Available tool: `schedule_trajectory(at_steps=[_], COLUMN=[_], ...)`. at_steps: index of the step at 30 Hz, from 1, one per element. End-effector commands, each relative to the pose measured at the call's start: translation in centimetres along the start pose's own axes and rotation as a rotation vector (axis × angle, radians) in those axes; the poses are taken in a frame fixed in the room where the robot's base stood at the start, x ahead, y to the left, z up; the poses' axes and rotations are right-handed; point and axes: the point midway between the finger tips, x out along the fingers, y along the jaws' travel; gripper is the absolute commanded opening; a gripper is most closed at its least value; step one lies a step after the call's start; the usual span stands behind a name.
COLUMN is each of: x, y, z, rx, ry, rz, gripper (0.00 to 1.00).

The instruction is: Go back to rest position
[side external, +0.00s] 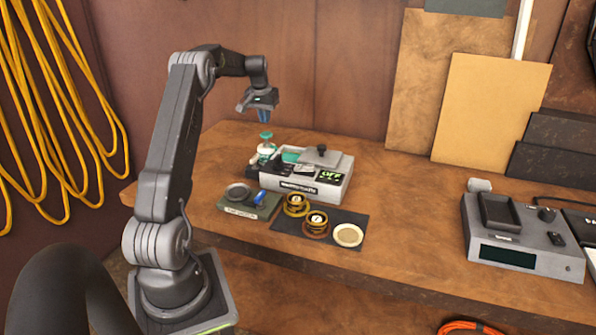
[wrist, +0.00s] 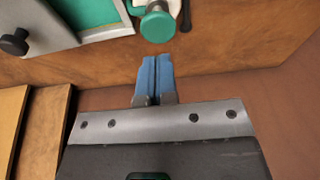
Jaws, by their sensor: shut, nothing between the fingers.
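My gripper (side external: 264,116) hangs above the far side of the workbench, pointing down. Its blue fingers are shut with nothing between them, and they also show in the wrist view (wrist: 155,58). Below it stands a teal round knob (side external: 265,136) on a small white fitting at the left end of a grey box-like device (side external: 325,190). In the wrist view the teal knob (wrist: 157,24) lies just beyond the fingertips, apart from them.
A green tray (side external: 250,206) and a dark mat (side external: 343,252) with round brass-coloured parts lie in front of the device. A grey scale-like unit (side external: 520,240) stands at the right. Boards (side external: 490,110) lean on the back wall. Yellow cable (side external: 60,110) hangs at the left. The bench between the devices is clear.

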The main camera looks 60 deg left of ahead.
Motion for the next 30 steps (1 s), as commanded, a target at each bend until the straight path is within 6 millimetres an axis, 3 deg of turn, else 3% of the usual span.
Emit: schedule_trajectory(at_steps=[2,5,8,11,15,21,25,30], x=[-0.7,-2.8,-6.2,-9.8,-14.0,-18.1,-19.3,-19.1], y=[1.0,4.2,9.2,14.6,20.7,26.0,27.3,27.1], z=[0.1,0.8,2.8,6.2,12.3,22.9,30.2,38.5], rx=[0.013,0.053,0.119,0.197,0.302,0.449,0.544,0.654], ry=[0.006,0.021,0.047,0.075,0.116,0.174,0.21,0.25], rz=[0.002,0.007,0.017,0.033,0.062,0.114,0.156,0.214], gripper=[0.0,0.0,0.0,0.0,0.0,0.0,0.0,0.0])
